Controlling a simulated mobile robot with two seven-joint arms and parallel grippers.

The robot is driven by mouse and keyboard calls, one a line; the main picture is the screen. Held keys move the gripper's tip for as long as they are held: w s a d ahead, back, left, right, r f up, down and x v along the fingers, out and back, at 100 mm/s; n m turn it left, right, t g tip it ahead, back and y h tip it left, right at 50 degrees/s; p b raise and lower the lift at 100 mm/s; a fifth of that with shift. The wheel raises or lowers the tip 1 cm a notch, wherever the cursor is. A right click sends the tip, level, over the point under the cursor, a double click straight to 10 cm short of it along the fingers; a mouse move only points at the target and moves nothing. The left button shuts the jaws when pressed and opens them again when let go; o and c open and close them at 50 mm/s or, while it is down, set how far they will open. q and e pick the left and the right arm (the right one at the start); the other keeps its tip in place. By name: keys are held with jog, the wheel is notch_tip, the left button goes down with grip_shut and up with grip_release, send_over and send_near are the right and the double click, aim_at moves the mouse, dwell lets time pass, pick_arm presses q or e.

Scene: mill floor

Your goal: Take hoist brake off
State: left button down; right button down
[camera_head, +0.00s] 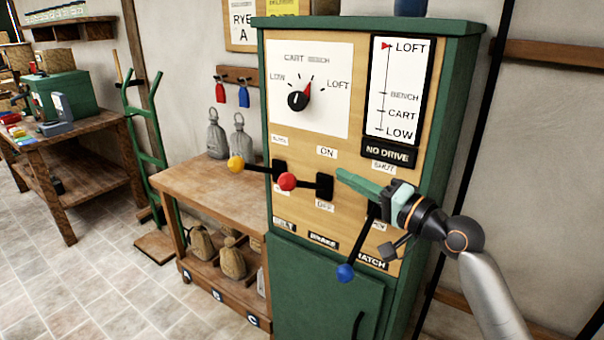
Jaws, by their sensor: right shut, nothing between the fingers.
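The green and wood hoist cabinet (398,255) stands at center right. Its brake lever has a red ball (287,181) and sticks out to the left from a black mount (325,186), between an ON label above and a partly hidden OFF label below. The BRAKE plate (323,241) is underneath. My right gripper (342,175) reaches in from the right. Its green fingers are shut and empty, with the tips just right of the brake mount, apart from the red ball. Whether the tips touch the panel I cannot tell. My left gripper is not in view.
The yellow-balled belt lever (236,163) is left of the red ball. The blue-balled hatch lever (345,272) hangs down below my right gripper. The dial (298,101) and the NO DRIVE sign (387,155) are above. A wooden bench (215,190) adjoins the cabinet's left side.

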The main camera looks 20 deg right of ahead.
jog(key=p, duration=0.1)
send_over(306, 184)
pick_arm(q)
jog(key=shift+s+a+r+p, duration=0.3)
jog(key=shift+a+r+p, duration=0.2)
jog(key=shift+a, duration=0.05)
pick_arm(e)
jog(key=shift+s+a+f, duration=0.25)
jog(key=shift+s+a, duration=0.2)
jog(key=shift+s, duration=0.35)
jog(key=shift+s+a+f, duration=0.2)
jog(key=shift+s+a, duration=0.2)
jog(key=shift+s, duration=0.35)
